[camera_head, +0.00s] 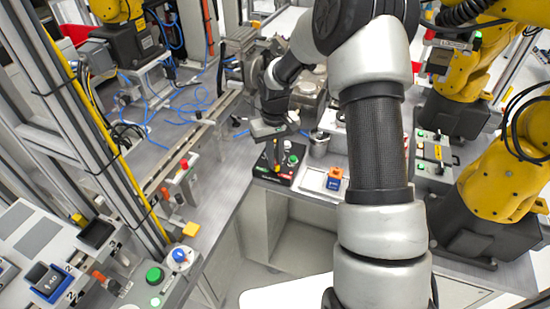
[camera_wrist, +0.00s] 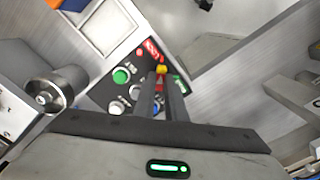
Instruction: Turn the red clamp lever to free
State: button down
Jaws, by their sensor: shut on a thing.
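My gripper (camera_head: 275,153) reaches down to a black control panel (camera_head: 286,176) on the bench in the head view. In the wrist view its two dark fingers (camera_wrist: 162,82) are close together at the panel (camera_wrist: 96,97). They are shut on a small part with a yellow top (camera_wrist: 161,69) and a little red beside it, which I take to be the red clamp lever. The fingers hide most of it, and I cannot tell its angle. A green button (camera_wrist: 121,75) and several pale knobs sit beside the fingers.
A metal cylinder (camera_wrist: 48,93) stands left of the panel in the wrist view. A blue-and-orange block (camera_head: 334,178) lies right of the panel in the head view. Machinery (camera_head: 308,85) is behind, and yellow robot arms (camera_head: 508,165) stand at right.

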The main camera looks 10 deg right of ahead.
jog(key=m+b, duration=0.2)
jog(key=m, duration=0.8)
jog(key=shift+m+b, duration=0.3)
jog(key=shift+b, duration=0.05)
jog(key=m, duration=0.4)
jog(key=shift+r, duration=0.1)
jog(key=shift+m+p, duration=0.5)
jog(key=shift+m, duration=1.2)
jog(key=c, duration=1.8)
grip_release()
